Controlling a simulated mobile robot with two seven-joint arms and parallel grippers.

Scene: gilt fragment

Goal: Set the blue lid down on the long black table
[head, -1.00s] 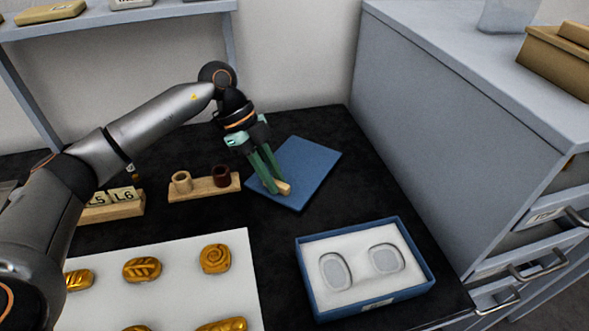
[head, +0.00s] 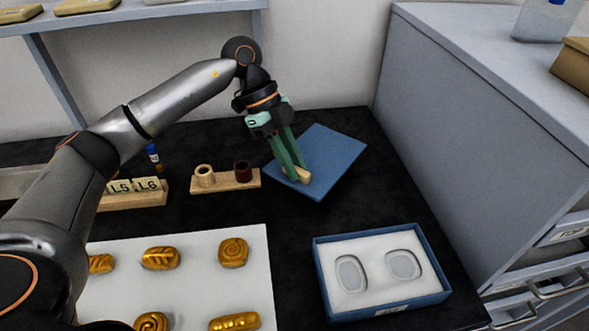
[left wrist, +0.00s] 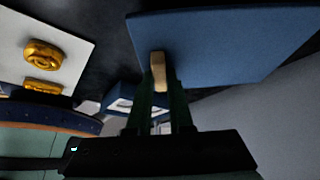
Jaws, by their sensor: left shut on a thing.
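The blue lid (head: 335,155) is a flat blue plate with a pale wooden handle (head: 303,175). It appears over the back right part of the long black table (head: 400,225). My left gripper (head: 297,174) points down with its green fingers shut on the handle. In the left wrist view the lid (left wrist: 225,45) spans the top and the handle (left wrist: 158,72) sits between the fingertips. I cannot tell whether the lid touches the table or hangs just above it. My right gripper is not in view.
A blue-rimmed box (head: 382,268) with two pale oval inserts stands in front of the lid. A wooden stand (head: 226,180) with two small cups is left of it. A white board (head: 190,285) holds gilt pieces. A grey cabinet (head: 470,120) borders the table's right side.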

